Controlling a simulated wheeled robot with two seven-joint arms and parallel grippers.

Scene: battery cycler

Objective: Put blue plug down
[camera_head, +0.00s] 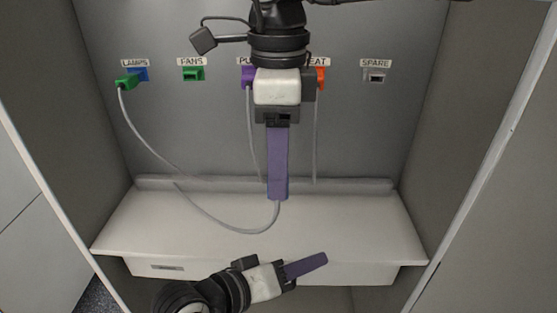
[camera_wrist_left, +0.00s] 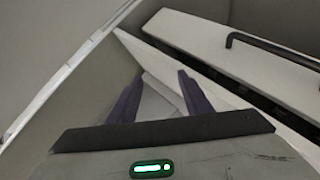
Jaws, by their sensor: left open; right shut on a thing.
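My right gripper (camera_head: 278,196) comes down from the top of the head view, in front of the back panel, with its purple fingers pointing down over the shelf. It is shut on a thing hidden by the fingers. A grey cable (camera_head: 240,232) meets the fingertips; no blue plug body shows. A blue socket (camera_head: 140,73) sits under the LAMPS label with a green plug (camera_head: 126,82) at it. My left gripper (camera_head: 323,259) is low, in front of the shelf's front edge. The left wrist view shows its two fingers (camera_wrist_left: 158,95) apart with nothing between them.
The pale shelf (camera_head: 350,220) is largely clear, with a raised strip along its back. The green FANS socket (camera_head: 193,75) and grey SPARE socket (camera_head: 375,77) look empty. A purple plug (camera_head: 248,77) and an orange plug (camera_head: 320,78) have hanging cables. Side walls enclose the space.

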